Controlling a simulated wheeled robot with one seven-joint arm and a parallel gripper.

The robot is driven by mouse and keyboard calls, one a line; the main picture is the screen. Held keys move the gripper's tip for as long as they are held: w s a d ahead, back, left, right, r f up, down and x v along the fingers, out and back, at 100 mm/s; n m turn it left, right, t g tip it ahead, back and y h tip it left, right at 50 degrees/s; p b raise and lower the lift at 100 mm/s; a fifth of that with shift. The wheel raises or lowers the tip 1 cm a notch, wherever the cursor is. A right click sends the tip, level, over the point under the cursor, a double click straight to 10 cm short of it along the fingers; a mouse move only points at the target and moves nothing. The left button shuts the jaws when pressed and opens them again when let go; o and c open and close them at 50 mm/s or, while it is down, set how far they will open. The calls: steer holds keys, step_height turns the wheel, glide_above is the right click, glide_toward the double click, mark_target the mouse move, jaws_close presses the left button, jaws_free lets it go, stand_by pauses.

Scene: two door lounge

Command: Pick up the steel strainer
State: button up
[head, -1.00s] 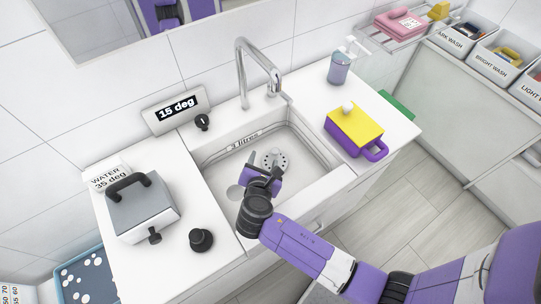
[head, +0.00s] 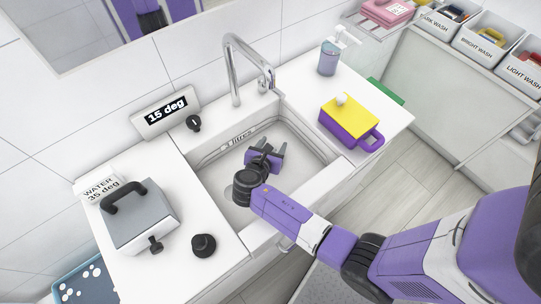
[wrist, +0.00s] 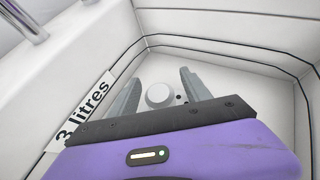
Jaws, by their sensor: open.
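The steel strainer is mostly hidden behind my gripper in the head view. In the wrist view its round pale knob (wrist: 160,95) shows between the two fingers, with a few dark holes beside it. My gripper (head: 267,148) is open and low inside the white sink (head: 222,206). In the wrist view the gripper's grey fingers (wrist: 160,84) stand on either side of the knob, apart from it as far as I can see. Whether the fingers touch the strainer's disc is hidden.
The sink walls surround my gripper, with the tap (head: 236,75) behind. A yellow and purple box (head: 347,125) and a soap bottle (head: 328,58) stand on the right counter. A grey lidded box (head: 138,219) and black knob (head: 203,244) are on the left.

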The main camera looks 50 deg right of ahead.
steer(key=shift+d, duration=0.15)
jaws_close()
stand_by(0.4)
